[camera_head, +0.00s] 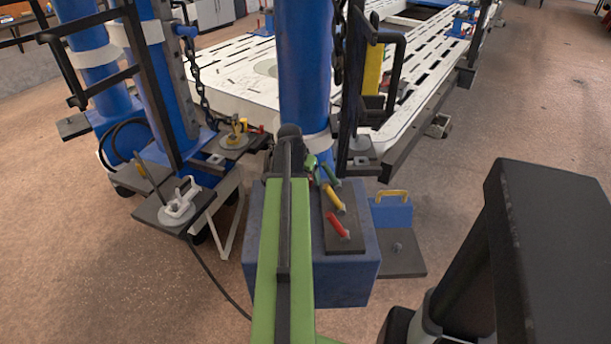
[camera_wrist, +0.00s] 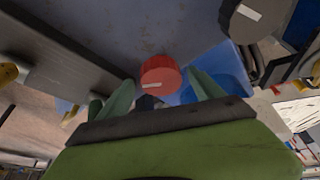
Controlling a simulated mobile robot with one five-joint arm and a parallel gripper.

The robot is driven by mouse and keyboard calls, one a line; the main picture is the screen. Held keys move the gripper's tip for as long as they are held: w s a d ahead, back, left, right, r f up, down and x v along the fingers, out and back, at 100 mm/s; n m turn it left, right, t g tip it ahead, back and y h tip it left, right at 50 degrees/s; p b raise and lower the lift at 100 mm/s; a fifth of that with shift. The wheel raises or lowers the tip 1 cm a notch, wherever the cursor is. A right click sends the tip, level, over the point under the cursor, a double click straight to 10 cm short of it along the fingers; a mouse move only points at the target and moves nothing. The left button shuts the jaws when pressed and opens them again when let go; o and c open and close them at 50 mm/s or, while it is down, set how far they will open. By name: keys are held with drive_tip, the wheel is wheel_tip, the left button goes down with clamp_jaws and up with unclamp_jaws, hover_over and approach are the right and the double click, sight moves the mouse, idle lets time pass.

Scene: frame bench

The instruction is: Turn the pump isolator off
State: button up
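A red round knob (camera_wrist: 160,76) with a pale mark on its face shows in the wrist view against a grey-blue surface. It looks like the pump isolator, but no label is readable. My gripper (camera_wrist: 160,88) is open, with one green finger on each side of the red knob. I cannot tell whether the fingers touch it. A dark knob (camera_wrist: 245,20) with a pale mark sits to the upper right. In the head view, my arm hides the red knob and most of my gripper.
In the head view, a blue box (camera_head: 346,282) carries a dark plate with green (camera_head: 331,176), yellow (camera_head: 334,199) and red (camera_head: 338,226) levers, close right of my arm. A blue post (camera_head: 304,70) and hanging chain (camera_head: 200,85) stand beyond.

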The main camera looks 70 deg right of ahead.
drive_tip(key=p+v, duration=1.6)
drive_tip(key=v, duration=0.1)
drive_tip(key=shift+r, duration=0.25)
drive_tip(key=shift+w+a, duration=0.1)
drive_tip(key=shift+w, duration=0.05)
